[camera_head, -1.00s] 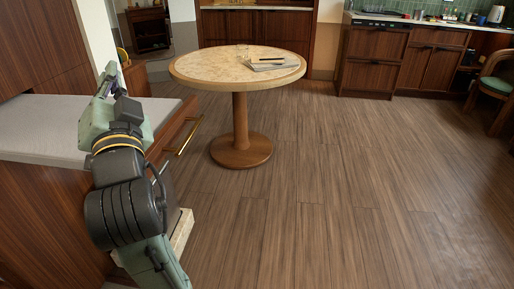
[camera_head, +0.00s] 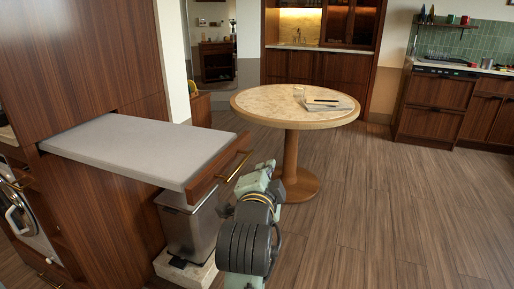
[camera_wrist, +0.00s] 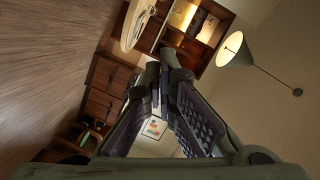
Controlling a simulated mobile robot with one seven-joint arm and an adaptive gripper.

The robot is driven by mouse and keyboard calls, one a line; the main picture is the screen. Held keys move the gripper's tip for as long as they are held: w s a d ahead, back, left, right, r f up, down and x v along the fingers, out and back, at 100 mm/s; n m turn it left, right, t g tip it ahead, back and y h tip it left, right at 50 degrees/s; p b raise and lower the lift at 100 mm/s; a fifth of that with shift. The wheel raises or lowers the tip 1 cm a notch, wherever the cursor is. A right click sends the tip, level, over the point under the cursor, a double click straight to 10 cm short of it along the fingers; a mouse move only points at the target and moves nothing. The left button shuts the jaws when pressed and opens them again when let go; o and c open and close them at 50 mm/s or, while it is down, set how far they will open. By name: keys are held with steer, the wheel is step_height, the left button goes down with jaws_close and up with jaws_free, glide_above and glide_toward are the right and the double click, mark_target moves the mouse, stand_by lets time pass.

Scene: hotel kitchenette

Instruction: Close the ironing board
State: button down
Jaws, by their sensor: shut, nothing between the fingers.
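The ironing board (camera_head: 140,150) is a grey padded slab extended flat out of a tall wooden cabinet on the left in the head view. Its wooden front panel (camera_head: 222,172) with a brass handle (camera_head: 240,166) is at the outer end, facing right. My arm reaches up just right of this front panel in the head view, and the fingers are hidden there behind my wrist. In the wrist view my gripper (camera_wrist: 170,62) is shut and empty, its fingertips together. The board and handle do not show in the wrist view.
A metal bin (camera_head: 190,228) stands under the board on a pale base (camera_head: 185,270). A round table (camera_head: 292,122) with a notepad (camera_head: 328,104) stands beyond my arm. Open wood floor (camera_head: 390,220) lies to the right. Kitchen counters line the back.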

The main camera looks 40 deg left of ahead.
steer(key=w+a+f+p, duration=0.2)
steer(key=w+a+p, duration=0.1)
steer(key=w+a, duration=0.3)
steer(key=shift+a+f, duration=0.35)
steer(key=shift+a, duration=0.05)
steer(key=shift+w, duration=0.1)
